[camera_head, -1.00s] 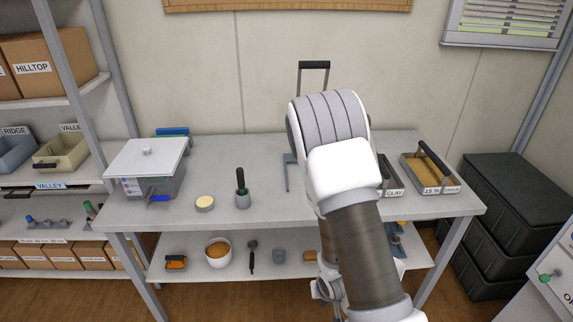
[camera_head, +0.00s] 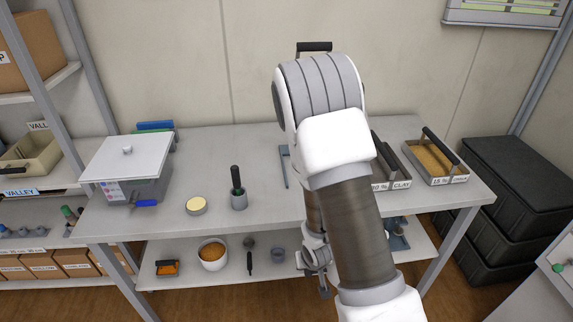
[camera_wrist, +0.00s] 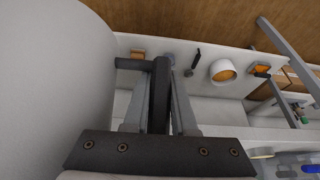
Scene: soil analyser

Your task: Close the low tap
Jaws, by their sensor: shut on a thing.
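My gripper (camera_head: 322,284) is low in front of the bench in the head view, partly hidden by my own arm. In the wrist view my gripper (camera_wrist: 162,78) is shut on a dark bar (camera_wrist: 160,96), which has a crosspiece reaching left. I cannot tell whether this bar is part of a tap. No thing is clearly recognisable as the low tap. A white-lidded analyser box (camera_head: 128,160) with a blue piece (camera_head: 146,203) low on its front stands at the bench's left. The area behind my arm is hidden.
The bench (camera_head: 250,150) holds a round tin (camera_head: 196,206), a mortar with a pestle (camera_head: 238,196) and handled trays (camera_head: 437,161) at right. The lower shelf holds a bowl (camera_head: 213,256) and small tools. Black crates (camera_head: 512,190) stand right of the bench.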

